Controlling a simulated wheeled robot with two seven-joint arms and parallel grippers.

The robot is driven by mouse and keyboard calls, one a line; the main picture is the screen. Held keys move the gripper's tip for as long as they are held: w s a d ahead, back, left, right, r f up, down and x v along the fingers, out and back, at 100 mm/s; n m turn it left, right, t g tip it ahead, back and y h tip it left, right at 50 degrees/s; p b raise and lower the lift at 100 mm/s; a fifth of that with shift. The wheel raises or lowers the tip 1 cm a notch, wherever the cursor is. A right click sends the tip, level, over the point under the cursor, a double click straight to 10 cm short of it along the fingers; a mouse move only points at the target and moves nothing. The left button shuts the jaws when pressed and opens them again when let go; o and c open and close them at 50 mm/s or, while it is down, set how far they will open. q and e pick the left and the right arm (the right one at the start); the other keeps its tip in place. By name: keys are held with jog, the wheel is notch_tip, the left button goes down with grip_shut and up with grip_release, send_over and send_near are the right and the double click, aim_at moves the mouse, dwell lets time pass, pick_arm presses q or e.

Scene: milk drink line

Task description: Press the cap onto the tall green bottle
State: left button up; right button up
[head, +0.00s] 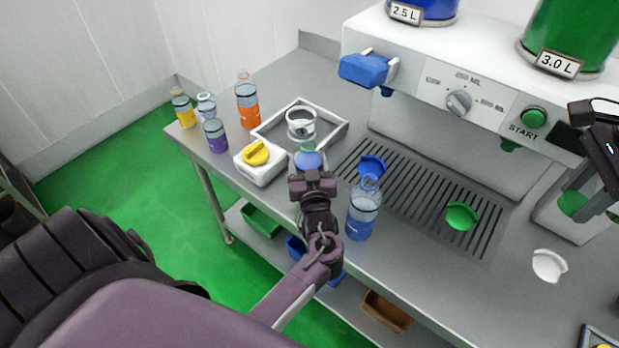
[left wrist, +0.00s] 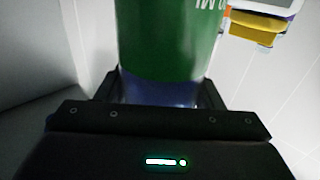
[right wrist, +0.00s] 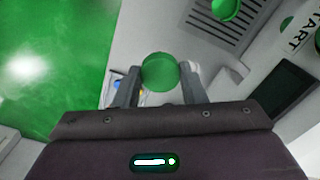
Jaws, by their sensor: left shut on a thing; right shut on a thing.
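The tall green bottle (left wrist: 170,40) stands between my left gripper's fingers in the left wrist view, with a green label above a dark blue lower band. My right gripper (head: 580,197) is at the right edge of the head view, shut on a round green cap (head: 572,204). The cap (right wrist: 160,71) also shows between its fingers in the right wrist view. The cap is well apart from the bottle, to its right.
A green piece (head: 461,216) lies on the grate; a white ring (head: 549,265) lies front right.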

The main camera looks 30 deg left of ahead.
aim_at(308, 138)
pick_arm(q)
jog(key=shift+r, duration=0.1)
pick_arm(e)
jog(key=shift+r, duration=0.1)
